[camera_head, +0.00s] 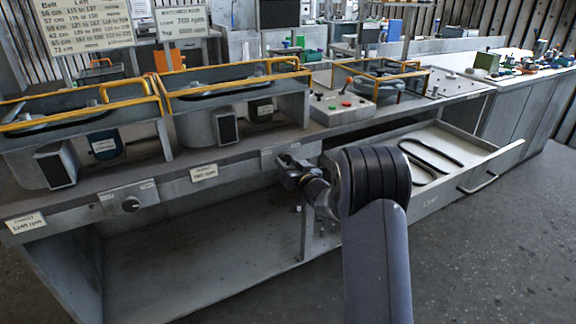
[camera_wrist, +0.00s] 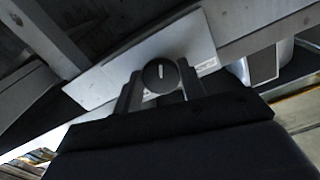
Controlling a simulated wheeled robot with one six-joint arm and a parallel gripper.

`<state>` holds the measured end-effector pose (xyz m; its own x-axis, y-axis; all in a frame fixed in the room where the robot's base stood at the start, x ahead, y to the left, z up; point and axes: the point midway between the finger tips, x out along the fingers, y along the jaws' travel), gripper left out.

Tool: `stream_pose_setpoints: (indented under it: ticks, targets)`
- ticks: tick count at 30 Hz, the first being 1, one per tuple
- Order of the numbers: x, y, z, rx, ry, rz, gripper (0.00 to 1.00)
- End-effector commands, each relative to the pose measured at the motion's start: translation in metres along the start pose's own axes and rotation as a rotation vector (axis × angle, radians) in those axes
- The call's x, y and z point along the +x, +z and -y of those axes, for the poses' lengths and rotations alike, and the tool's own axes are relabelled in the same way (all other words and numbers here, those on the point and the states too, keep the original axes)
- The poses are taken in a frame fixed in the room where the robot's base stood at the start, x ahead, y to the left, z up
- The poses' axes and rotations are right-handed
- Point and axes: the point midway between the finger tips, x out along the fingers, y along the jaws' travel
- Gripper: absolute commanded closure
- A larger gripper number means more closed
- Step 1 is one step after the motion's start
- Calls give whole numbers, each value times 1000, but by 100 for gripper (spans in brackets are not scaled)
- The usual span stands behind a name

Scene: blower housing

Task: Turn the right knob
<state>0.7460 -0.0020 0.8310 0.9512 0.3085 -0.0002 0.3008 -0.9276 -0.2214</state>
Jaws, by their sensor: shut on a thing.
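The right knob (camera_wrist: 160,76) is a dark round dial with a pale pointer line, on a light metal plate (camera_wrist: 112,73). In the wrist view the pointer stands nearly upright. My gripper (camera_wrist: 159,84) has one finger on each side of the knob and is shut on it. In the head view my gripper (camera_head: 291,174) reaches the bench front at the right plate (camera_head: 270,156), and hides the knob there. The left knob (camera_head: 131,204) is a dark dial on its own plate, well away from my gripper.
An open drawer (camera_head: 455,185) with dark belts (camera_head: 432,153) juts out right of my arm. Yellow-railed blower housings (camera_head: 235,85) and a control box with buttons (camera_head: 343,107) stand on the bench. The space under the bench front is open.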

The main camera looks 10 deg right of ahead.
Motion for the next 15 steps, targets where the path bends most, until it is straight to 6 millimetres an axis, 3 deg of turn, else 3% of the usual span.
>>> stream_pose_setpoints:
  ticks: [15]
  targets:
    - [0, 4, -3, -382, 0, -2, 84]
